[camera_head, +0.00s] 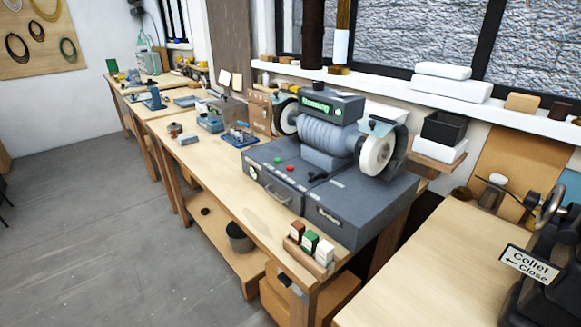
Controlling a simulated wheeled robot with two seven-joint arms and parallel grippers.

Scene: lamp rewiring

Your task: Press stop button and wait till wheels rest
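A grey bench grinder or polisher (325,136) stands on a dark grey cabinet base on the wooden bench. Its right wheel (378,155) is pale and partly guarded; its left wheel (290,118) is partly hidden behind the motor. One still picture does not show whether the wheels turn. A red button (290,168) and a green button (277,160) sit on the base's top near its front edge. A lit green sign (316,105) is on the box above the motor; its text is too small to read surely. Neither gripper is in view.
The wooden bench (220,185) runs back to the left, with small tools further along. Coloured blocks (311,243) stand at its near corner. A machine with a "Collet Close" sign (529,264) is at the right. The grey floor (90,230) at left is clear.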

